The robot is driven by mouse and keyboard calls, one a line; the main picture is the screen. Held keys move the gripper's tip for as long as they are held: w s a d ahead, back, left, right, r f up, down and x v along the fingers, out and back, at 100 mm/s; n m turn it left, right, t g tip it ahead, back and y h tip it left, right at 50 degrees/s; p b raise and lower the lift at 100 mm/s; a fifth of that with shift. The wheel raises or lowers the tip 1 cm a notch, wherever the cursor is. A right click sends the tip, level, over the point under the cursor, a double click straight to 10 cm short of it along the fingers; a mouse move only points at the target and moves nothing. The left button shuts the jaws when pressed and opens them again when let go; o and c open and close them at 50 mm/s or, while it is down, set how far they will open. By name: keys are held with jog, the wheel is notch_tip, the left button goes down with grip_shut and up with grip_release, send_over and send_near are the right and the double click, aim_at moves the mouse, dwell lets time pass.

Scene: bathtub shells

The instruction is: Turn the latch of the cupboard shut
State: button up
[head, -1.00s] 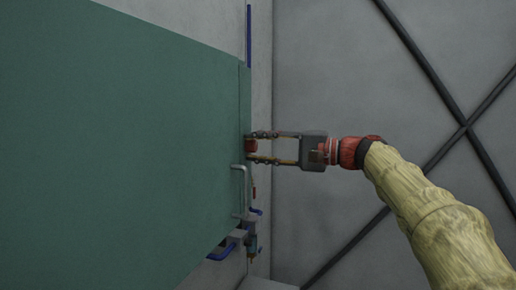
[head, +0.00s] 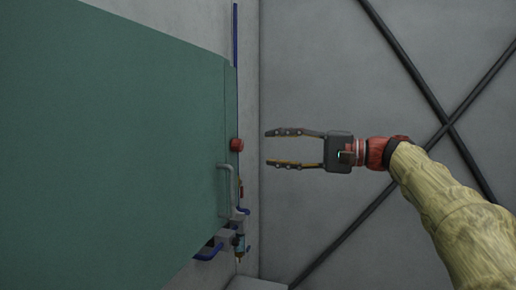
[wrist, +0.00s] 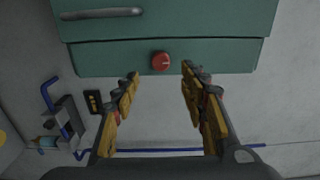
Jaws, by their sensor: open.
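The green cupboard (head: 120,150) fills the left of the head view. Its latch is a small round red knob (head: 237,145) on the narrow right edge. In the wrist view the red latch (wrist: 161,62) sits on the green strip below the door, with a faint pale mark on its face. My gripper (head: 268,148) is open and empty, to the right of the latch and apart from it. In the wrist view my fingertips (wrist: 161,75) lie on either side of the latch in the picture, with nothing between them.
A grey bar handle (head: 229,188) is on the cupboard below the latch. Blue pipes and a valve fitting (head: 238,240) are on the wall below it. In the wrist view a small dark panel (wrist: 94,102) is left of my fingers. Bare wall lies to the right.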

jog(key=shift+v, duration=1.55)
jog(key=w+d+f+m+t+h, duration=0.1)
jog(key=w+d+f+h, duration=0.15)
jog(key=f, duration=0.55)
jog(key=w+d+f+m+h, duration=0.1)
jog(key=f+m+h, duration=0.15)
jog(key=f, duration=0.55)
jog(key=s+d+f+h, duration=0.2)
jog(key=s+f+h, duration=0.25)
jog(key=f, duration=0.45)
jog(key=s+d+f+n+h+b, duration=0.1)
jog(key=s+f+n+h, duration=0.1)
jog(key=s+f, duration=0.5)
jog(key=s+d+f+n+g+h+b, duration=0.1)
jog(key=s+f+n+h+b, duration=0.1)
jog(key=s+f, duration=0.6)
jog(key=s+d+f+n+h+b, duration=0.1)
jog(key=s+f, duration=0.7)
jog(key=s, duration=1)
jog(key=shift+f+n+g+h+b, duration=0.3)
jog(key=shift+n+h+b, duration=0.45)
jog(key=shift+n+h, duration=0.45)
